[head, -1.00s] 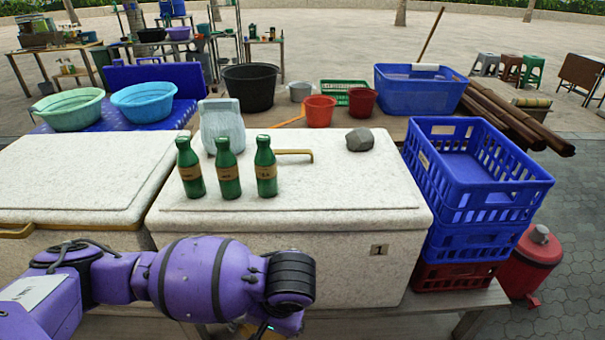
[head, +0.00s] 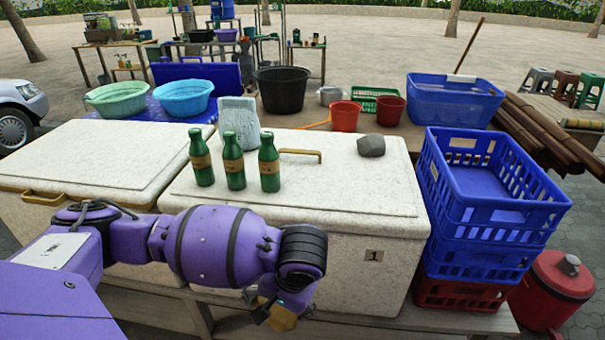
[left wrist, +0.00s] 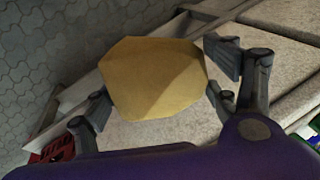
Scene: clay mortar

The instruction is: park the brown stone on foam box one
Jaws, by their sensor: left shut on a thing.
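Foam box one is the white speckled box (head: 340,227) with a "1" label on its front, its lid closed. My left gripper (head: 268,310) is low in front of this box, below the lid's level. It is shut on the brown stone (head: 283,319), a faceted yellow-brown lump partly hidden behind the gripper in the head view. In the left wrist view the stone (left wrist: 155,78) sits between the two fingers (left wrist: 160,90). A grey stone (head: 371,146) lies on the lid's back right. My right gripper is not in view.
Three green bottles (head: 235,163) stand on the lid's left part, with a pale blue-grey container (head: 239,122) behind them. A brass handle (head: 300,153) lies on the lid. Blue crates (head: 488,190) stand right of the box. The lid's front right is clear.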

